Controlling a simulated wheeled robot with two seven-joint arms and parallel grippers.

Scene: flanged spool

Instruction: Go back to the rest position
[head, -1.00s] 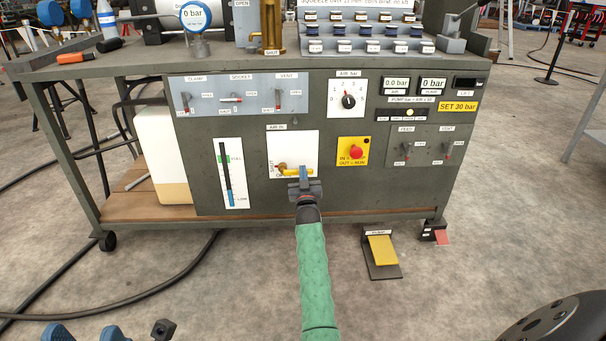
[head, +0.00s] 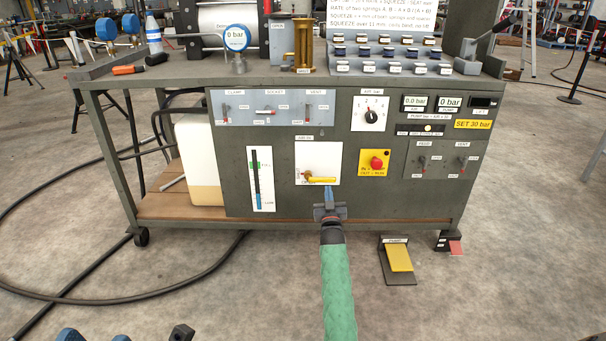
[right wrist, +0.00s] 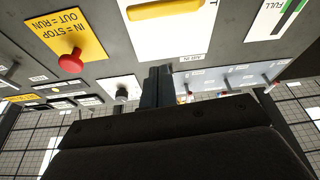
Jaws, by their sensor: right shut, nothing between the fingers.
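My right gripper (head: 328,192), on a green-sleeved arm, is shut and empty in front of the lower middle of the cart's panel. Its blue-tipped fingers point at the panel, just below the yellow lever (head: 321,180) on the white AIR IN plate (head: 318,153). The lever lies horizontal. In the right wrist view the shut dark fingers (right wrist: 156,85) show in the middle, with the yellow lever (right wrist: 165,9) at the top edge, apart from them. My left gripper cannot be made out in the head view.
The cart (head: 235,205) carries switches, a red stop button (head: 376,164) and displays. A yellow pump pedal (head: 399,257) stands on the floor at right; a black hose (head: 95,297) loops at left. Unclear blue and black parts show at the bottom left edge. Floor in front is mostly clear.

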